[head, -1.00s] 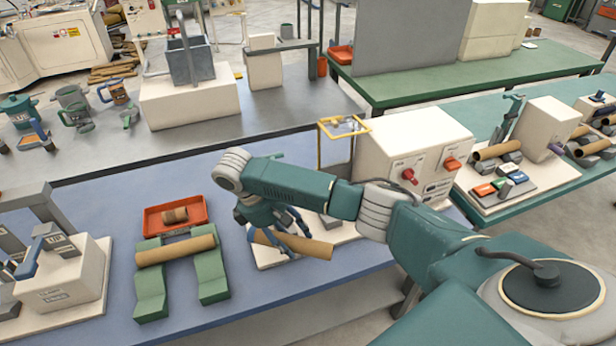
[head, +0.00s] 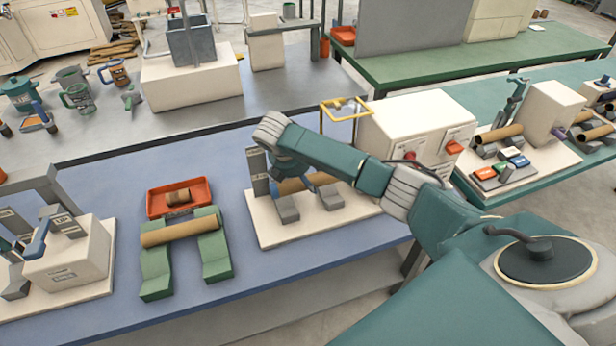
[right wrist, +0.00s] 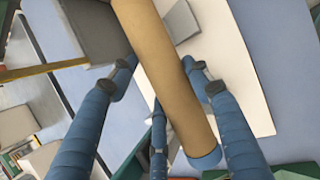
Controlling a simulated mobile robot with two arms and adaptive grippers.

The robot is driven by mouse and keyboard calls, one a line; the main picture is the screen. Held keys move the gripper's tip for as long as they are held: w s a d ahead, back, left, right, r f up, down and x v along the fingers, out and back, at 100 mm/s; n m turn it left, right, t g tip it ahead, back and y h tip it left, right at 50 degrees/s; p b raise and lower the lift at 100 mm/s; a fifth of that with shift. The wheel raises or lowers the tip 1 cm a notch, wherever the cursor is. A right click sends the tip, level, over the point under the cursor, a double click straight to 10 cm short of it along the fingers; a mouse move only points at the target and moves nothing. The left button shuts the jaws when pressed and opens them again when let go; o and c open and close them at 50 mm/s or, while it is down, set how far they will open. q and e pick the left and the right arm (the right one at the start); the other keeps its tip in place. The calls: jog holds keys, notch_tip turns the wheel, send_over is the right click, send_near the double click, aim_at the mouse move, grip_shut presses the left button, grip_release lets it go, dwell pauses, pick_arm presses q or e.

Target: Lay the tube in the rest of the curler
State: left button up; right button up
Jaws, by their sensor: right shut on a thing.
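My right gripper (head: 290,170) is shut on a brown cardboard tube (head: 320,180). In the right wrist view the tube (right wrist: 165,75) runs between the blue fingers (right wrist: 160,82). In the head view the tube lies over the grey rest blocks (head: 286,208) of the curler, whose pale base plate (head: 300,233) is below. I cannot tell whether the tube touches the blocks. The curler's white housing (head: 420,125) with red knobs stands to the right. My arm hides part of the curler. My left gripper is in neither view.
Another tube (head: 180,232) lies across a green stand (head: 215,258) to the left, with a red tray (head: 205,186) behind it. A white machine (head: 70,255) stands at the far left. A yellow frame (head: 345,108) rises behind my arm. Blue table shows between the stand and base plate.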

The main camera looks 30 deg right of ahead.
aim_at(300, 183)
notch_tip(300, 183, down, 3)
jog(key=b, duration=0.2)
jog(key=shift+f+b, duration=0.2)
jog(key=shift+b, duration=0.15)
jog(key=shift+f, duration=1.55)
jog(key=o, duration=1.2)
jog(key=shift+o, duration=0.2)
jog(key=shift+a, duration=0.1)
jog(key=v, duration=1.2)
